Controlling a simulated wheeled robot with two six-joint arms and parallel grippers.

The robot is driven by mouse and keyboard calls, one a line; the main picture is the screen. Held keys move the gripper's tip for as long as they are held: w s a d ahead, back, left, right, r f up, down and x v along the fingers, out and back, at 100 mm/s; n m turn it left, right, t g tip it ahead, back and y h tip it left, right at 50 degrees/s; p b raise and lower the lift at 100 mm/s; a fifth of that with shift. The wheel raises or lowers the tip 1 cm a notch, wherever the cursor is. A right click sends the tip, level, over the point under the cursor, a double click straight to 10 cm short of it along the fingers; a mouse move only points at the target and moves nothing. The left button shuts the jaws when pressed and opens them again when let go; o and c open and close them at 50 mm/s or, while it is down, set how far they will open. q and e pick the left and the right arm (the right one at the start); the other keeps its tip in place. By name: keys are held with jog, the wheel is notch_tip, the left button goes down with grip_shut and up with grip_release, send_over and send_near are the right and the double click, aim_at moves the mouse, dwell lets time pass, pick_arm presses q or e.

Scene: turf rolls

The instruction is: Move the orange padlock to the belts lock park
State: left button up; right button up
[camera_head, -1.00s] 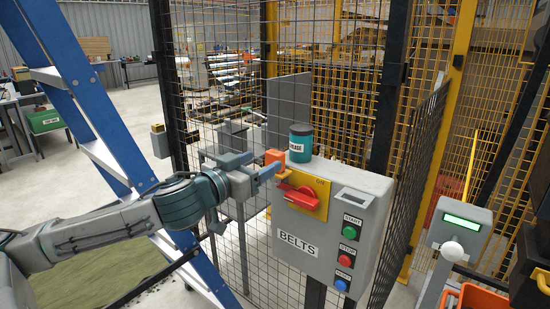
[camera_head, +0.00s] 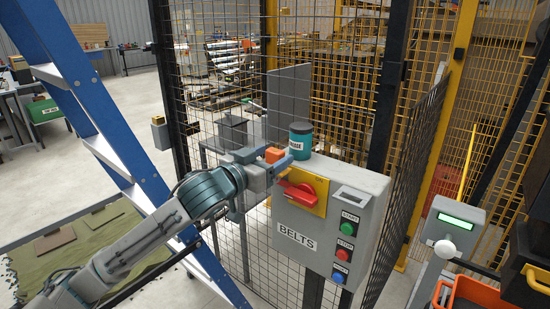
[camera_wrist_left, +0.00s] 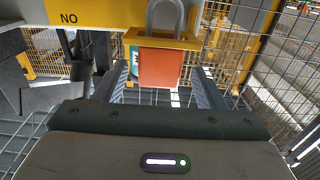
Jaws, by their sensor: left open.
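The orange padlock (camera_head: 275,155) is at the upper left edge of the grey BELTS box (camera_head: 295,262). In the left wrist view the padlock (camera_wrist_left: 160,68) has a grey shackle (camera_wrist_left: 176,12) at a yellow bracket (camera_wrist_left: 150,38); whether the shackle passes through it is unclear. My left gripper (camera_head: 262,163) is open, its fingers (camera_wrist_left: 160,88) on either side of the padlock's body, with gaps showing. The box carries a red handle (camera_head: 299,195) on a yellow plate (camera_head: 318,187). My right gripper is not in view.
A teal-and-black can (camera_head: 300,143) stands on top of the box, close to the gripper. Mesh fencing (camera_head: 340,80) rises behind. A blue ladder (camera_head: 95,135) stands at the left. A grey post with a green display (camera_head: 460,219) is at the right.

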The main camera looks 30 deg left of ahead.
aim_at(280, 152)
pick_arm(q)
jog(key=shift+w+d+p, duration=0.2)
jog(key=shift+w+p, duration=0.55)
jog(key=shift+w, duration=1.1)
jog(key=c, duration=1.1)
